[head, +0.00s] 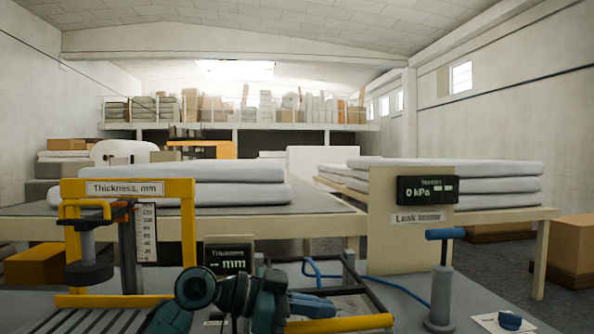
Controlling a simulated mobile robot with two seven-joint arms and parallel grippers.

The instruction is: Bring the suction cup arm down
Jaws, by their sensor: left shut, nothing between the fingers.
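A leak tester board (385,240) stands right of centre, with a display (427,190) reading 0 kPa. In front of it is a grey cylinder with a blue T-handle (444,234), standing upright. Between board and my arm is a low frame with a dark bar (372,288) and a blue hose (325,274). I cannot tell which part is the suction cup arm; no suction cup shows clearly. My left gripper (322,308) is shut and empty, low in the centre, in front of this frame and hiding part of it. My right gripper is not in view.
A yellow thickness gauge (188,240) with a dark round foot (90,272) stands at the left. A small display (228,261) is behind my left arm. A white plate with a blue knob (510,321) is at front right.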

